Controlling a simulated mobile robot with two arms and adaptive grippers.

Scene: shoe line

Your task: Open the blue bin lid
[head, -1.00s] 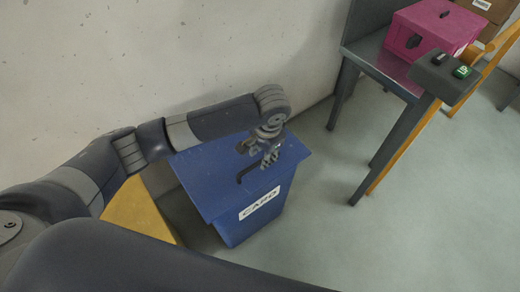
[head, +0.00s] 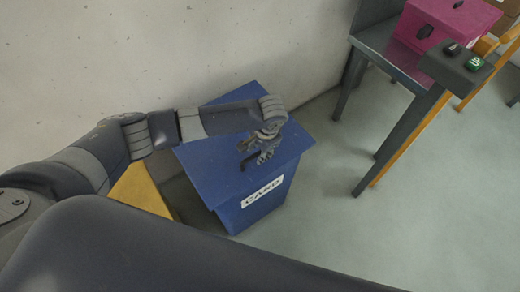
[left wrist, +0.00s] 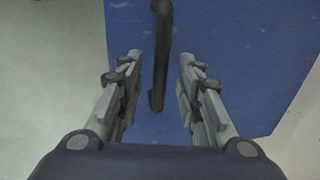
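The blue bin (head: 255,213) stands on the floor by the wall, with a white label on its front. Its blue lid (head: 212,168) lies closed on top and has a dark curved handle (left wrist: 162,50). My left gripper (head: 263,157) is above the lid at the handle. In the left wrist view the left gripper (left wrist: 158,75) is open, with one finger on each side of the handle and gaps to both. The handle's near end lies between the fingers. My right gripper is not in view.
A yellow object (head: 141,190) stands left of the bin, partly hidden by my arm. A grey table (head: 378,38) with a pink box (head: 437,22) and a post with a button box (head: 457,66) are at the right. The floor right of the bin is clear.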

